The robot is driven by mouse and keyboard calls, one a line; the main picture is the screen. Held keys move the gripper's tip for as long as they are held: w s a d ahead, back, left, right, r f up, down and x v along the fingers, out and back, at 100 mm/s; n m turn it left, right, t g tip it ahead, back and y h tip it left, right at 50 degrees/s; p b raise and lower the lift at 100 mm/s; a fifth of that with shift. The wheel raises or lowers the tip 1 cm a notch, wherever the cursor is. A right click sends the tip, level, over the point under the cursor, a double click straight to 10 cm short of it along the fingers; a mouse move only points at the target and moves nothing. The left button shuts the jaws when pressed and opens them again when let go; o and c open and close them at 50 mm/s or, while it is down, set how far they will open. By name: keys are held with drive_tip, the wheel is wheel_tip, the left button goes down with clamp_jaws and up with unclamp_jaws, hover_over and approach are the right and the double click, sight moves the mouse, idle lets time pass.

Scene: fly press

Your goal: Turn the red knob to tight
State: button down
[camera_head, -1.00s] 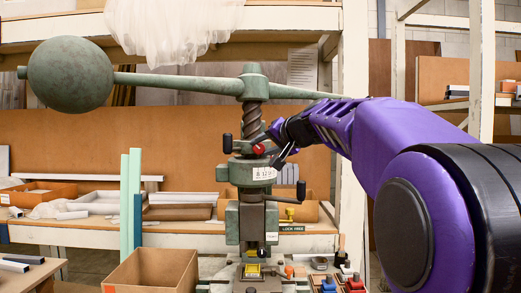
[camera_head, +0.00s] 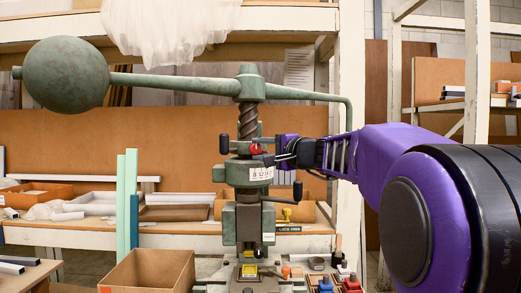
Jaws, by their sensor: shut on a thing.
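The green fly press (camera_head: 248,225) stands at the centre, with a long arm and a round ball weight (camera_head: 68,75) at its left end. A small red knob (camera_head: 256,149) sits on the press collar, just below the screw (camera_head: 248,121). A black handle (camera_head: 225,144) stands to its left. My gripper (camera_head: 266,152) reaches in from the right at the red knob's height. It is shut at the knob, its fingertips partly hidden by the small scale. A white label with black lettering (camera_head: 261,174) is below the knob.
A cardboard box (camera_head: 150,272) stands in front at the left, beside upright pale green and blue strips (camera_head: 128,200). A lower black-knobbed lever (camera_head: 297,190) sticks out right of the press. A "LOCK FREE" plate (camera_head: 288,229) and red and blue blocks (camera_head: 350,285) are at lower right.

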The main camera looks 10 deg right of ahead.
idle(0.4)
drive_tip(key=c, duration=0.5)
unclamp_jaws()
